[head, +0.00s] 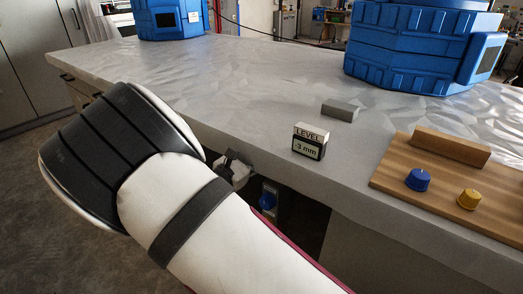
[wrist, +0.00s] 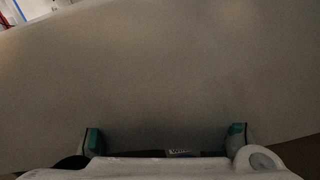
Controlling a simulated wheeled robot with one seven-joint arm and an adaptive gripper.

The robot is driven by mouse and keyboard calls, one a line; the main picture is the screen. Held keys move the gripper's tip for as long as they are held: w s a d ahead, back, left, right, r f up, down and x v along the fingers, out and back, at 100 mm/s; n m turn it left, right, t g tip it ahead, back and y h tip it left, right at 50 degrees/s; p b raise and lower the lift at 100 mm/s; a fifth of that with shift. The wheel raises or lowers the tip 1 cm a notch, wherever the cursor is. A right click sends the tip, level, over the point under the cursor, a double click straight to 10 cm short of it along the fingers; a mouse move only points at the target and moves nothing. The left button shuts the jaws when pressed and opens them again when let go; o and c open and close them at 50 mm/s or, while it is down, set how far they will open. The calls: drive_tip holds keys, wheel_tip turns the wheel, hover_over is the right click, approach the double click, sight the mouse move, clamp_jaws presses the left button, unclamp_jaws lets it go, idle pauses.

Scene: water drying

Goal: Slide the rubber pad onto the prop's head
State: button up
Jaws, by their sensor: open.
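My gripper shows in the wrist view (wrist: 165,138), its two teal-tipped fingers wide apart with nothing seen held between them. In the head view its end (head: 238,170) is at the table's front edge, mostly hidden behind my arm. A small grey block (head: 340,110) lies on the table, well to the right of my gripper; it may be the rubber pad, but I cannot tell for sure. A blue round part on a grey upright (head: 267,201) shows below the table edge, right of my gripper. I cannot tell whether it belongs to the prop, and no prop head is clearly visible.
A level display reading -3 mm (head: 309,141) stands near the front edge of the table (head: 240,90). Blue containers (head: 415,50) stand behind. The table's middle is clear.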

drive_tip(key=v, duration=1)
drive_tip(key=shift+s+a, duration=0.15)
